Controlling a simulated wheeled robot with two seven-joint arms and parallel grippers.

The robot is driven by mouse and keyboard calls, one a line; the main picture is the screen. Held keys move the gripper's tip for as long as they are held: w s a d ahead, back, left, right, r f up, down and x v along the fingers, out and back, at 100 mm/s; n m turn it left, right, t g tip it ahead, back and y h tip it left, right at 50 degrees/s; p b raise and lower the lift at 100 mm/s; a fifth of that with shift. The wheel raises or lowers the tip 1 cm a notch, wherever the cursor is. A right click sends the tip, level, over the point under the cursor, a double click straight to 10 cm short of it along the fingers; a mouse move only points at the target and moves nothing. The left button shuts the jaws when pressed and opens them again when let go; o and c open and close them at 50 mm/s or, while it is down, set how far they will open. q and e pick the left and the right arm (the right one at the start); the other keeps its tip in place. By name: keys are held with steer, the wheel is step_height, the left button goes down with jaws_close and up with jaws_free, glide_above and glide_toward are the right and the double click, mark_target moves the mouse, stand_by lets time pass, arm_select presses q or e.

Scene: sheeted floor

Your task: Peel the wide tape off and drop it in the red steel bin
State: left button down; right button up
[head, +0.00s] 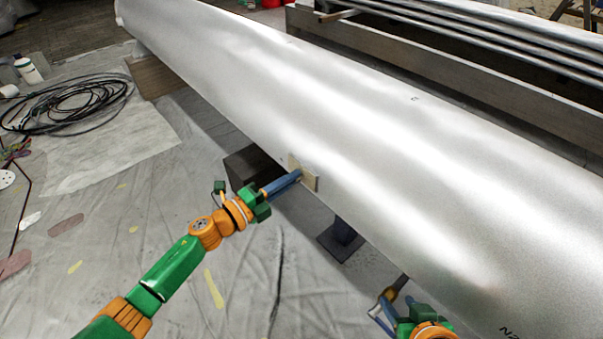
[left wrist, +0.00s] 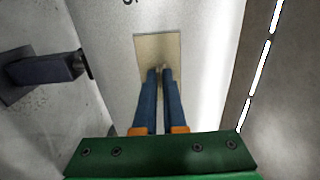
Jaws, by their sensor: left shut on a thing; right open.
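The wide tape is a tan, roughly square patch (head: 311,181) on the near lower edge of a long silver wing-like panel (head: 330,115). It also shows in the left wrist view (left wrist: 158,45), lying flat on the panel. My left gripper (head: 297,175) is at the tape with its blue fingers together, shut on it; the fingers show in the left wrist view (left wrist: 160,73) over the patch's lower part. My right gripper (head: 390,305) is open and empty below the panel's edge, at the bottom. A red object (head: 270,3) is cut off at the top edge; I cannot tell whether it is the bin.
A dark support (head: 342,240) stands under the panel, and a dark block (head: 250,168) sits behind my left gripper. A black cable coil (head: 65,105) and a white bottle (head: 28,70) are at the far left. Sheeted floor at left is mostly free, with scattered scraps.

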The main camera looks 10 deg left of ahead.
arm_select(q)
steer(key=shift+s+a, duration=0.1)
stand_by(0.3)
steer(key=shift+p+v, duration=0.6)
steer(key=shift+v, duration=1.8)
steer(key=v, duration=0.4)
steer(key=shift+p, duration=0.4)
